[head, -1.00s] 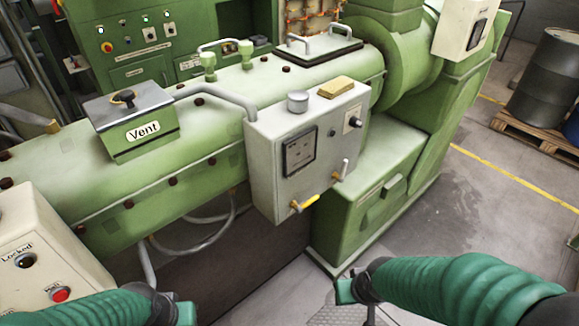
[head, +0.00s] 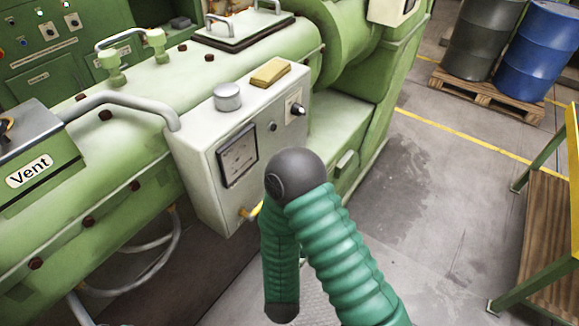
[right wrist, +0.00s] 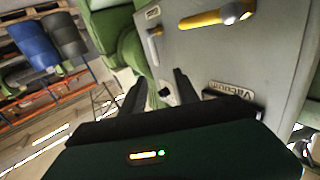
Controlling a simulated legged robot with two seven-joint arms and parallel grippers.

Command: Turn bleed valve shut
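The grey control box (head: 205,160) is mounted on the side of the green extruder. A yellow-handled valve (head: 249,212) is at its lower front edge, partly behind my right arm. In the right wrist view its yellow handle (right wrist: 215,17) shows at the top. A grey-handled lever (right wrist: 153,45) is beside it, with a small tag I cannot read, so I cannot tell which is the bleed valve. My right gripper (right wrist: 160,92) has its two dark fingers apart and empty, facing the box; both handles are above the fingers in the picture. My left gripper is out of view.
A gauge (head: 238,154) and a knob (head: 298,110) are on the box face. A Vacuum label (right wrist: 230,90) shows near the fingers. A wooden bench (head: 550,240) with green frame is at the right. Drums on a pallet (head: 480,93) stand behind. Floor between is clear.

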